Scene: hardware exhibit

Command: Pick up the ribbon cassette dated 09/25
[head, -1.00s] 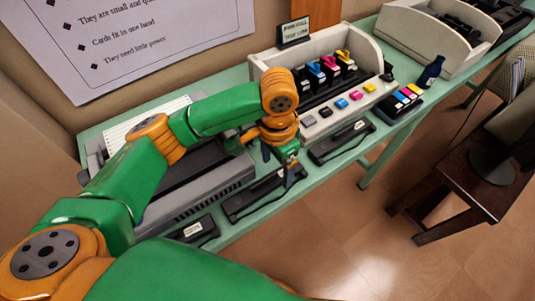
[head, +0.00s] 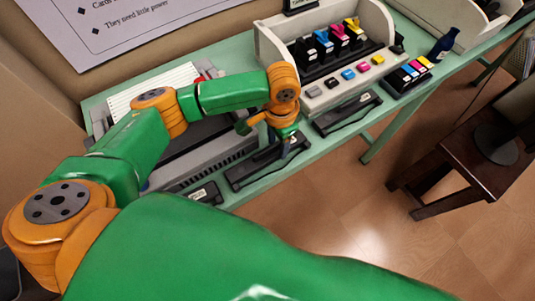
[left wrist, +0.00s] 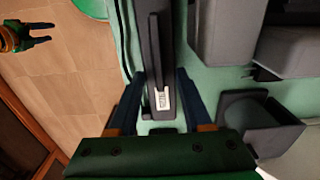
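A black ribbon cassette (head: 262,165) lies along the front edge of the green table in the head view. In the left wrist view this cassette (left wrist: 153,55) runs between my fingers and bears a small white label, too small to read. My left gripper (head: 286,146) is just above it, also seen in the left wrist view (left wrist: 160,103), with its dark blue fingers apart on either side. I cannot tell whether they touch it. Another cassette (head: 205,192) with a white label lies to the left, and one (head: 345,113) to the right. My right gripper (left wrist: 42,32) shows small in the left wrist view, fingers apart.
A grey printer (head: 210,160) stands behind the cassettes. A dark wooden stool (head: 490,165) stands on the floor.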

